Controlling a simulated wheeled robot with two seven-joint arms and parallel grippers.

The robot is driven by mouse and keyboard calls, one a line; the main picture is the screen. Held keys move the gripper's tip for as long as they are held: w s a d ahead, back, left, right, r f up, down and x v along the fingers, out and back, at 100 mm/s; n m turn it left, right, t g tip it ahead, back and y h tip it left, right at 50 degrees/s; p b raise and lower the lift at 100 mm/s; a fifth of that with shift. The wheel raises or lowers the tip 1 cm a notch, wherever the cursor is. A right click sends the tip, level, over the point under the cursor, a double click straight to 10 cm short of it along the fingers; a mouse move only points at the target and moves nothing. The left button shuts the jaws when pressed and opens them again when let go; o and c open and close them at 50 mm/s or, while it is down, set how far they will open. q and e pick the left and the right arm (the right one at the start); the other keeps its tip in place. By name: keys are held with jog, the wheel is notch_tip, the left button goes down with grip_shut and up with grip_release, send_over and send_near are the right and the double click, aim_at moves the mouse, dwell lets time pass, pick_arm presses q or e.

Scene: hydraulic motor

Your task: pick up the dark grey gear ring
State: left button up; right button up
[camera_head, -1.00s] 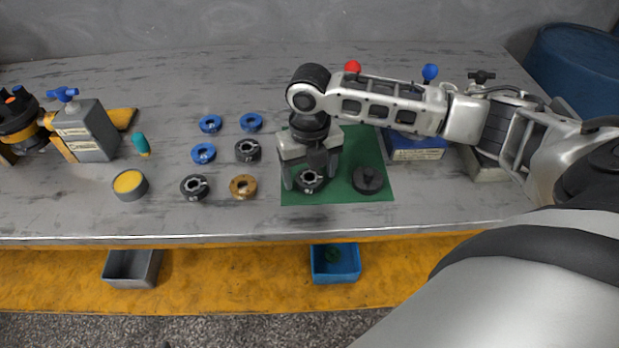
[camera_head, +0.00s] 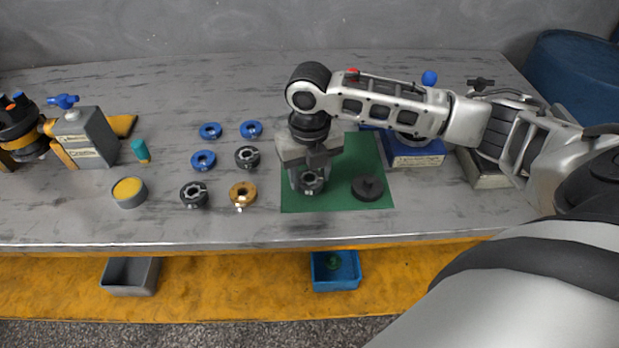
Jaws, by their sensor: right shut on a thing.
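A dark grey gear ring (camera_head: 312,183) is at the front left part of the green mat (camera_head: 335,203). My right gripper (camera_head: 311,179) points down over it, its fingers shut on the ring's sides. The ring is on or very close to the mat; I cannot tell whether there is a gap. The gripper hides part of it. Two similar dark rings lie on the bare table to the left, one nearer (camera_head: 194,195) and one farther back (camera_head: 247,157). My left gripper is not in view.
A dark round part (camera_head: 367,188) sits on the mat right of the gripper. An orange ring (camera_head: 243,195) and several blue rings (camera_head: 203,160) lie to the left. A yellow-topped tin (camera_head: 129,192) and a grey bottle (camera_head: 87,138) stand farther left. A blue box (camera_head: 416,154) is behind right.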

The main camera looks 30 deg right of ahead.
jog(key=s+a+r, duration=0.6)
jog(key=a+r, duration=0.5)
jog(key=a, duration=0.1)
jog(key=shift+a+r, duration=0.15)
jog(key=shift+a, duration=0.15)
jog(key=shift+s+r+p, duration=0.1)
jog(key=shift+r+p, duration=0.05)
jog(key=shift+p, duration=0.3)
jog(key=shift+r+p, duration=0.65)
jog(key=shift+p, duration=0.35)
